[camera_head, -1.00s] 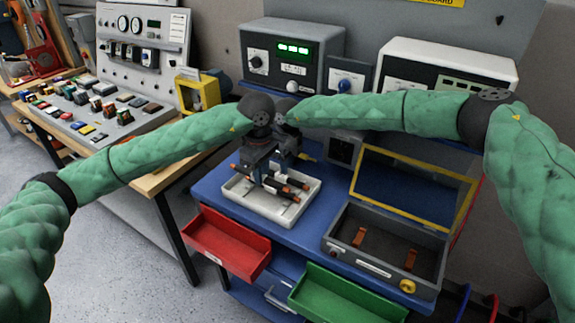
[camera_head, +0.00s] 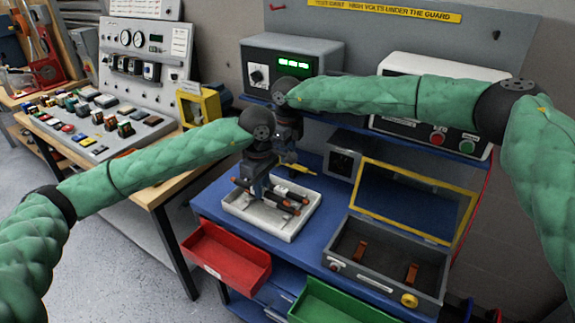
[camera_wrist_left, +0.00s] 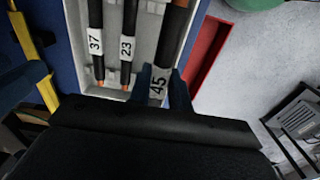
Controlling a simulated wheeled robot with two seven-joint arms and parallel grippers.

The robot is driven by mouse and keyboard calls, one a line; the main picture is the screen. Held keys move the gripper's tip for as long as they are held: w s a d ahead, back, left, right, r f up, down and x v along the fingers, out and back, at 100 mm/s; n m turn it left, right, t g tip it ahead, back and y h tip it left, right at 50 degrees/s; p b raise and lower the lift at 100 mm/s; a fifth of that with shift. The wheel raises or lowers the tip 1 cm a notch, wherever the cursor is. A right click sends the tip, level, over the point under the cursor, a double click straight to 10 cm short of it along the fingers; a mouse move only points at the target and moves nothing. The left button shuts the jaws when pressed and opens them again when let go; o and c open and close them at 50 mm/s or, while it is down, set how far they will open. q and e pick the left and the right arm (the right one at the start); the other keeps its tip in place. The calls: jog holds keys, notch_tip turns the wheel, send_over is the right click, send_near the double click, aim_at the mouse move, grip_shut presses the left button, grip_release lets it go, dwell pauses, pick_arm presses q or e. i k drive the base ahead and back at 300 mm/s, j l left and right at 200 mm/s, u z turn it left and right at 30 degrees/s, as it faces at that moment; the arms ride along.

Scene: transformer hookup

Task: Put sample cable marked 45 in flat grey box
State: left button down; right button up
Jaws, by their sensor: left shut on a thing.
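My left gripper (camera_head: 264,188) is over the white tray (camera_head: 236,213) in the head view. In the left wrist view its fingers (camera_wrist_left: 163,82) are shut on the dark cable marked 45 (camera_wrist_left: 157,86). The cable marked 37 (camera_wrist_left: 95,42) and the cable marked 23 (camera_wrist_left: 126,46) lie beside it in the tray. I cannot tell whether cable 45 is clear of the tray floor. The flat grey box (camera_head: 347,273) stands open to the right of the tray, its yellow-framed lid raised. My right arm's wrist is close behind the left one; its fingers are hidden.
A red drawer (camera_head: 230,255) and a green drawer (camera_head: 335,303) stick out in front of the blue bench (camera_head: 322,228). Grey instruments (camera_head: 295,58) stand on the shelf behind. Two brown holders (camera_head: 412,272) are inside the grey box.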

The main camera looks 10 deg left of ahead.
aim_at(386, 264)
jog(key=k+j, duration=0.25)
jog(key=k, duration=0.2)
jog(key=k+j, duration=0.25)
jog(key=k, duration=0.25)
